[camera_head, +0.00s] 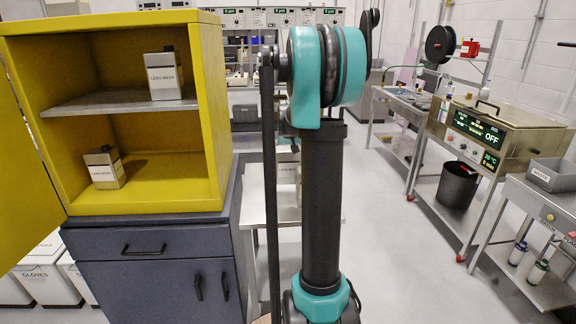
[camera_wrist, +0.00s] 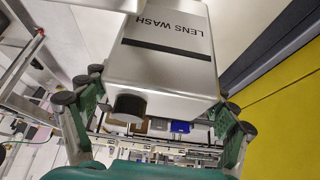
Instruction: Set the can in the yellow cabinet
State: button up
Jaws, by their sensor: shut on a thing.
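A silver can labelled LENS WASH with a dark cap is held in my gripper (camera_wrist: 163,92), whose teal fingers close on both its sides; the can (camera_wrist: 165,60) fills the middle of the wrist view. In the head view the held can (camera_head: 287,172) shows partly behind my arm, right of the yellow cabinet (camera_head: 212,100). My gripper is mostly hidden there. The cabinet stands open at left, its door swung out to the left. One similar can (camera_head: 165,76) stands on its grey shelf (camera_head: 115,101), another (camera_head: 104,168) on its floor.
The cabinet sits on a blue-grey drawer unit (camera_head: 160,243). A steel table (camera_head: 258,205) stands behind my arm. White bins (camera_head: 45,278) are at lower left. Carts with equipment (camera_head: 500,135) line the right; the floor between (camera_head: 405,260) is clear.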

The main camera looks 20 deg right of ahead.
aim_at(288, 164)
jog(key=shift+f, duration=2.25)
jog(key=o, duration=1.7)
